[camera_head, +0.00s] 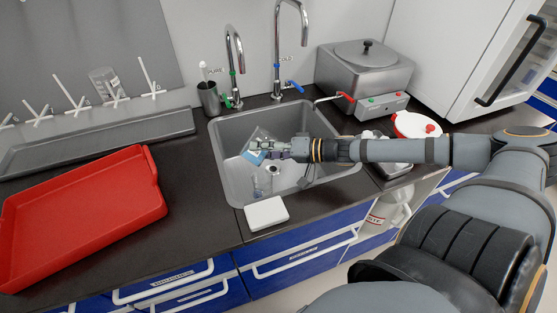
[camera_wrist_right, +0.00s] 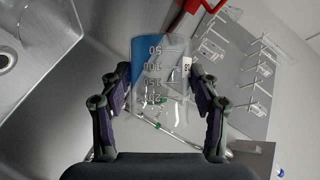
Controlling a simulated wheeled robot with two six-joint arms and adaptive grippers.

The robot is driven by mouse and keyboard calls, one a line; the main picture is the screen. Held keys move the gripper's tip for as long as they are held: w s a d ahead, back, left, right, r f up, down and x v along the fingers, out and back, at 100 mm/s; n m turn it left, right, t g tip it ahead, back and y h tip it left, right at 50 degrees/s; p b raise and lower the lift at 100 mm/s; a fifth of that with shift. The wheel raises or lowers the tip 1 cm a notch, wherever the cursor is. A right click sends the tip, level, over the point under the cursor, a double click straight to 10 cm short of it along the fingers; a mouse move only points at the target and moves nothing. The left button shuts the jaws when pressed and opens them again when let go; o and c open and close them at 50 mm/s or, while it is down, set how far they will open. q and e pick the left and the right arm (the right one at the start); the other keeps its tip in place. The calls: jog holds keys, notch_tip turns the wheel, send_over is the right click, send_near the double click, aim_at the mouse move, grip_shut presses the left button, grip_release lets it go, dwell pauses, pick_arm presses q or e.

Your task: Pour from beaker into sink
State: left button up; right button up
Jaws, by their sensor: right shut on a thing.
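My right gripper (camera_head: 276,150) is shut on a clear beaker (camera_head: 262,138) and holds it over the sink (camera_head: 230,189). The beaker is tilted well over, with blue liquid (camera_head: 254,157) gathered along its lower side toward the mouth. In the right wrist view the beaker (camera_wrist_right: 163,75) sits between both fingers, its volume marks showing, with the blue liquid (camera_wrist_right: 139,62) at the left. I cannot tell whether liquid is leaving it. A clear glassy shape (camera_head: 262,184) shows low in the basin. My left gripper is not in view.
Two tall faucets (camera_head: 237,62) stand behind the sink, with a metal distiller (camera_head: 362,80) to the right. A white block (camera_head: 265,213) sits at the front edge. A red tray (camera_head: 85,210) lies left, below a drying rack with a glass beaker (camera_head: 103,80).

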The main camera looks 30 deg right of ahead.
jog(key=shift+w+d+f+m+y+b, duration=0.15)
jog(key=shift+f+m+y+b, duration=0.2)
jog(key=shift+m+b, duration=0.25)
jog(key=shift+s+d+f+m+y+b, duration=0.15)
jog(key=shift+m+y+b, duration=0.25)
jog(key=shift+b, duration=0.4)
jog(key=shift+w+d+r, duration=0.1)
jog(key=shift+w, duration=0.05)
jog(key=shift+w+d+r+m+t+y, duration=0.15)
jog(key=shift+d+r+m+t, duration=0.1)
jog(key=shift+d+m, duration=0.15)
jog(key=shift+w+d+r+m+t+y, duration=0.1)
jog(key=shift+d+m+t, duration=0.15)
jog(key=shift+d+m, duration=0.1)
jog(key=shift+r+b, duration=0.1)
jog(key=shift+b, duration=0.2)
jog(key=shift+d+r+m+y+b, duration=0.3)
jog(key=shift+m+y, duration=0.1)
jog(key=shift+m, duration=0.25)
